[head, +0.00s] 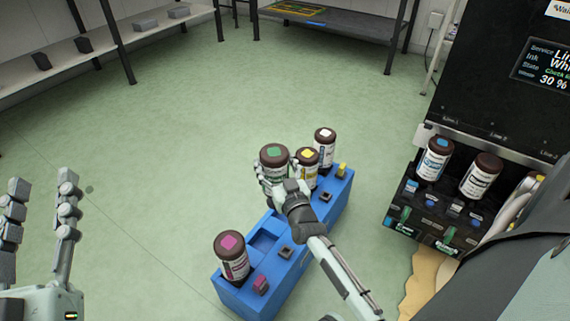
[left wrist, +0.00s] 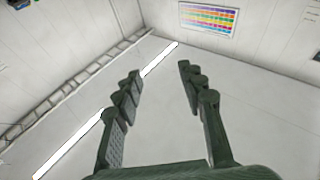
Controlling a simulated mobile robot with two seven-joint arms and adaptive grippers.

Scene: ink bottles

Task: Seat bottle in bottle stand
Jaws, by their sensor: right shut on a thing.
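The blue bottle stand (head: 303,262) lies diagonally across the lower middle of the head view. A green-topped bottle (head: 273,157) is in my right gripper (head: 279,184), upright at the stand's left side; the hand and arm partly hide it and the stand, so I cannot tell whether it touches. A yellow-topped bottle (head: 307,158) and a white-topped bottle (head: 325,142) are at the far end of the stand. A magenta-topped bottle (head: 232,256) is at the near end, with an empty compartment (head: 264,240) beyond it. My left gripper (head: 42,190) is open and empty, away from the stand.
A black ink machine (head: 478,115) at the right holds a blue-topped bottle (head: 435,158) and a brown-capped bottle (head: 480,175). Shelves (head: 95,50) stand at the back left and a dark table (head: 335,22) at the back. The green floor between is clear.

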